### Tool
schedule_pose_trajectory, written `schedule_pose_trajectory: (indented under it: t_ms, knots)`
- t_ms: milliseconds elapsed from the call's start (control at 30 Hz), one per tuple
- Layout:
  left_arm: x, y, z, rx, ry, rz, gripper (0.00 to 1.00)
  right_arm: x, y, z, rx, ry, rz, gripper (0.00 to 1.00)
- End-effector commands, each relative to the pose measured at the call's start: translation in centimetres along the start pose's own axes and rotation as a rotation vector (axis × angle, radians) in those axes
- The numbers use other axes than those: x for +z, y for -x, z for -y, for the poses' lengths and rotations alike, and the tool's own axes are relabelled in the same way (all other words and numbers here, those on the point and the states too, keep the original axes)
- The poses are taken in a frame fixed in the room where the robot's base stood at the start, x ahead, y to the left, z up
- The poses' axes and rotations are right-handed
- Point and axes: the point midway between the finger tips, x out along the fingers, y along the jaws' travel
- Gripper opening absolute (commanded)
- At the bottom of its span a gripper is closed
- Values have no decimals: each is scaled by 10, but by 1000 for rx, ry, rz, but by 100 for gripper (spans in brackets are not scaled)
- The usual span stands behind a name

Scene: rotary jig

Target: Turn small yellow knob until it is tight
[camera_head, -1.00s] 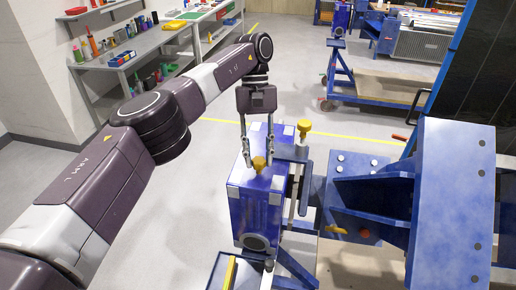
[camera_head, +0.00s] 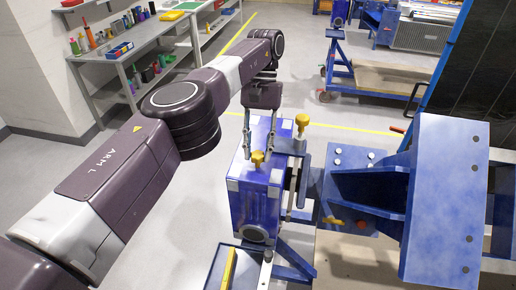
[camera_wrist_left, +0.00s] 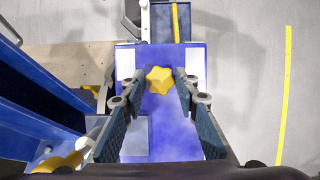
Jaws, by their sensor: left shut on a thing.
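The small yellow knob (camera_head: 257,157) sits on top of an upright blue block (camera_head: 250,205) with pale corner patches. My left gripper (camera_head: 259,153) points down at it from above, one finger on each side. In the left wrist view the star-shaped knob (camera_wrist_left: 159,80) lies between the two fingertips (camera_wrist_left: 159,85), and the gripper is shut on it. The block's top (camera_wrist_left: 165,140) shows below and around the fingers. The knob's stem is hidden. My right gripper is not in view.
A larger yellow knob (camera_head: 301,120) stands on the clamp right behind the block. A blue bracket (camera_head: 445,200) fills the right side. Shelves with tools (camera_head: 125,60) stand at back left. The floor (camera_head: 170,220) left of the block is clear.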

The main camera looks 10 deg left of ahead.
Motion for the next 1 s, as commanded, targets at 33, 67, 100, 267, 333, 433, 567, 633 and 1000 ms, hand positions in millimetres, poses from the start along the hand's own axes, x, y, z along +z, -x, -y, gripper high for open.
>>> schedule_pose_trajectory:
  t_ms: [33,67,100,267,333,433,567,633,1000]
  knots:
    - [-1,2,0,0,1,-5,4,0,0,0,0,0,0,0]
    - [-1,2,0,0,1,-5,4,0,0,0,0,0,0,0]
    - [-1,2,0,0,1,-5,30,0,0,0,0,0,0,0]
    - [0,1,0,0,1,-3,45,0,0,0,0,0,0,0]
    - [0,1,0,0,1,-2,45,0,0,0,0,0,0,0]
    - [0,0,0,0,1,-2,45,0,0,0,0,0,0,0]
    - [0,0,0,0,1,-1,45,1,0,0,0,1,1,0]
    - [0,0,0,0,1,-1,45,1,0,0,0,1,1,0]
    - [-1,-2,2,50,116,0,45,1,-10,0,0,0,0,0]
